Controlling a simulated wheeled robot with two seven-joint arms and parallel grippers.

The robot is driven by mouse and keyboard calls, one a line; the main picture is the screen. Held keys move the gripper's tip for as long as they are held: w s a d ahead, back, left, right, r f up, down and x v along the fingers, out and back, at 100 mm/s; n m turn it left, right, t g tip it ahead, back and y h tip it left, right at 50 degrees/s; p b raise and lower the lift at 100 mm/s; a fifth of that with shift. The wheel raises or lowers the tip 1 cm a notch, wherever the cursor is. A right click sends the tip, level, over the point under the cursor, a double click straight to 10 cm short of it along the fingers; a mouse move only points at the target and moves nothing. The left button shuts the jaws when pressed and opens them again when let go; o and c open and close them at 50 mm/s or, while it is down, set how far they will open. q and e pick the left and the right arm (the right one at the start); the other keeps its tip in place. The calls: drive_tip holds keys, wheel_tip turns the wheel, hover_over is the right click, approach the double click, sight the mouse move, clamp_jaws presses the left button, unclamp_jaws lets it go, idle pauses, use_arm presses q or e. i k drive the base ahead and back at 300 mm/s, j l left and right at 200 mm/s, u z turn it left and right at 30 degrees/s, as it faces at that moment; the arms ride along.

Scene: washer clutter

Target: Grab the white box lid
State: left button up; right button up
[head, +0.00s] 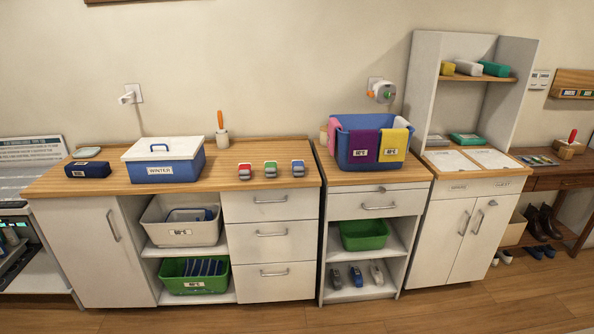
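The white box lid (182,147) sits on top of a blue box (181,171) labelled "WINTER". The lid has a small blue handle (159,147) on its upper face. The box stands on the wooden countertop at the left, and the lid appears to cover it. Neither of my grippers shows in the head view.
A small dark blue case (87,170) lies left of the box. A holder with an orange-handled tool (222,137) and several small coloured items (271,169) stand to its right. A blue basket with cloths (352,152) stands further right. The counter's front edge (110,192) is clear.

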sight(173, 147)
drive_tip(key=i+u, duration=0.4)
drive_tip(key=i, duration=1.15)
drive_tip(key=l, duration=0.1)
